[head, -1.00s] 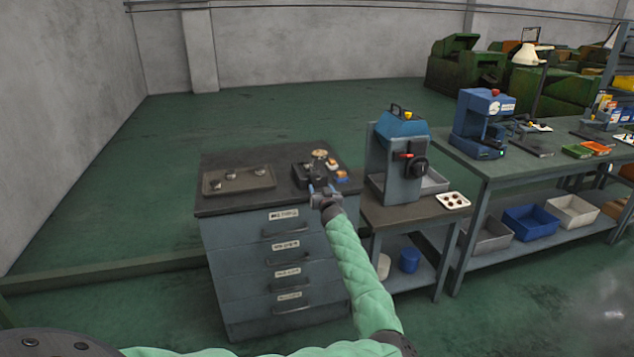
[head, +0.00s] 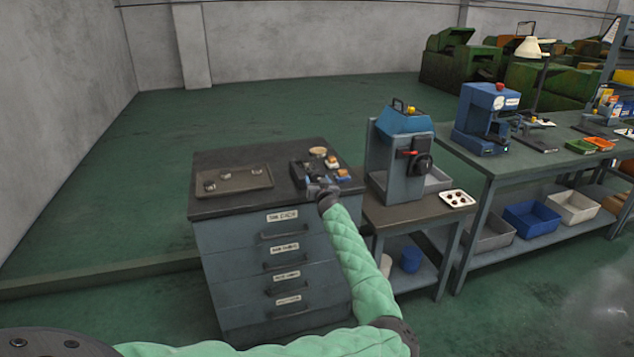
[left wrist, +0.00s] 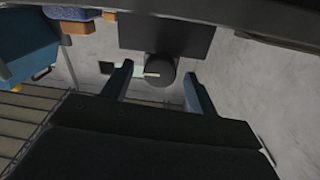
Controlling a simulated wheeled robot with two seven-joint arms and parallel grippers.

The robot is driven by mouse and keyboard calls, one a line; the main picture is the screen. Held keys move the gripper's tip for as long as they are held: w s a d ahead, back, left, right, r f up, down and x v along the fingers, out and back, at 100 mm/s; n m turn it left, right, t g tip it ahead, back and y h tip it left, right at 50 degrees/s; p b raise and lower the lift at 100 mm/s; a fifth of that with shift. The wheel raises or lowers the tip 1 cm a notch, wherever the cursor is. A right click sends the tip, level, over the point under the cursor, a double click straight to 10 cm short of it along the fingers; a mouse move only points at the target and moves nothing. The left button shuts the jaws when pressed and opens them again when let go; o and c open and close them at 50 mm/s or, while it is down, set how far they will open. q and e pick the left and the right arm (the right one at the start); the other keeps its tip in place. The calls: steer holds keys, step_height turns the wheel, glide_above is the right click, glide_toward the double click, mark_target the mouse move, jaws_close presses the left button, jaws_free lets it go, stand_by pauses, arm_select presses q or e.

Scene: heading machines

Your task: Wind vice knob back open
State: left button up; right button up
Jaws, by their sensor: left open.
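A small dark vice (head: 299,172) sits on the right part of the grey drawer cabinet's top (head: 240,205). My left gripper (head: 316,182) is at the vice's near side and hides part of it; the knob cannot be made out in the head view. In the left wrist view the vice body (left wrist: 165,38) is a dark block. Its round dark knob (left wrist: 161,72), with a pale line on it, shows between my two open fingertips (left wrist: 158,80). Gaps show on both sides of the knob, so the fingers are not pressed on it. My right gripper is not in view.
A blue-topped machine (head: 402,150) stands on a lower table to the right. Open floor lies behind the cabinet.

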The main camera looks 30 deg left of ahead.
arm_select(q)
steer(key=c, duration=1)
steer(key=shift+n, duration=0.3)
steer(key=n+b, duration=0.1)
steer(key=n, duration=0.1)
steer(key=shift+f+n, duration=0.1)
steer(key=shift+n, duration=0.3)
steer(key=n, duration=0.3)
steer(key=shift+n+b, duration=0.3)
steer(key=shift+b, duration=0.1)
steer(key=n+b, duration=0.1)
steer(key=n, duration=0.6)
steer(key=shift+d+f+n+y+b, duration=0.1)
steer(key=shift+n+y+b, duration=0.2)
steer(key=shift+y+b, duration=0.1)
steer(key=shift+n, duration=1)
steer(key=shift+n+b, duration=0.3)
steer(key=shift+n, duration=0.5)
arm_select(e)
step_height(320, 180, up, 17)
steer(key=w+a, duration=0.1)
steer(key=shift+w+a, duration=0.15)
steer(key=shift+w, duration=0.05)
